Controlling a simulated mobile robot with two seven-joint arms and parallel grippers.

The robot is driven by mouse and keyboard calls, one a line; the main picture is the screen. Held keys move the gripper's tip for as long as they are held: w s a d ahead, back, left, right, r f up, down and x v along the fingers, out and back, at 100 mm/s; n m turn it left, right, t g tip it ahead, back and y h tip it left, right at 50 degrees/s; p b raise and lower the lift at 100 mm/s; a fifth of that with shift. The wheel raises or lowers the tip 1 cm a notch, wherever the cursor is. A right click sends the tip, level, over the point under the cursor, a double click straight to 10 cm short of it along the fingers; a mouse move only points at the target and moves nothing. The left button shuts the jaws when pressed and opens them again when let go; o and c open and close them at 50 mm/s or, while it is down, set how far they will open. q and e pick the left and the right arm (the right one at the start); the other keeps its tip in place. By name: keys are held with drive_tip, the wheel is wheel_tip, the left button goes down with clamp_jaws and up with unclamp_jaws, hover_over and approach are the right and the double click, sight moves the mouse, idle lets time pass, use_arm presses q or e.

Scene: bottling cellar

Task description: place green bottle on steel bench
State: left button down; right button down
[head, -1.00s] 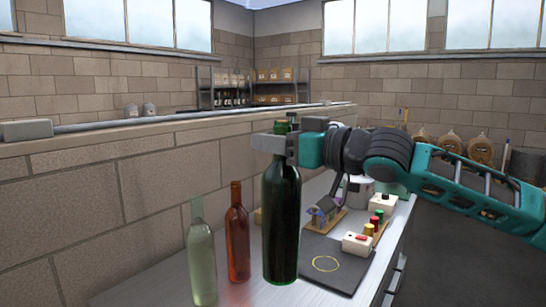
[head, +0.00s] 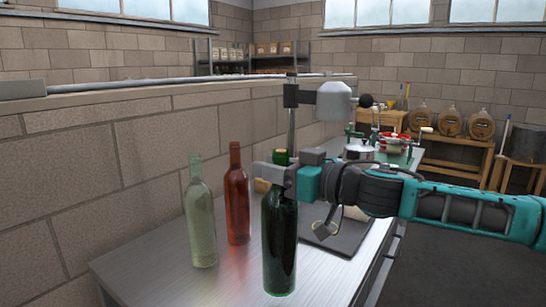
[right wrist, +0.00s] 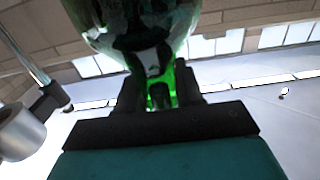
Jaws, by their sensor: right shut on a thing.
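My right gripper (head: 283,176) is shut on the neck of a dark green bottle (head: 279,245). The bottle hangs upright from it over the near part of the steel bench (head: 205,288). I cannot tell whether its base touches the bench. In the right wrist view the green glass (right wrist: 150,30) shows above the dark fingers (right wrist: 160,95). A pale green bottle (head: 201,225) and a red-brown bottle (head: 237,205) stand upright on the bench, left of the held bottle. My left gripper is not in view.
A dark mat (head: 345,240) lies behind my right gripper, partly hidden. A grey press-like device (head: 333,101) rises behind the gripper. A block wall (head: 90,185) runs along the bench's left side. Bare bench shows in front of the bottles.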

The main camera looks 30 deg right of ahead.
sight(273, 190)
drive_tip(key=shift+f+b, duration=0.8)
drive_tip(key=shift+f, duration=1.45)
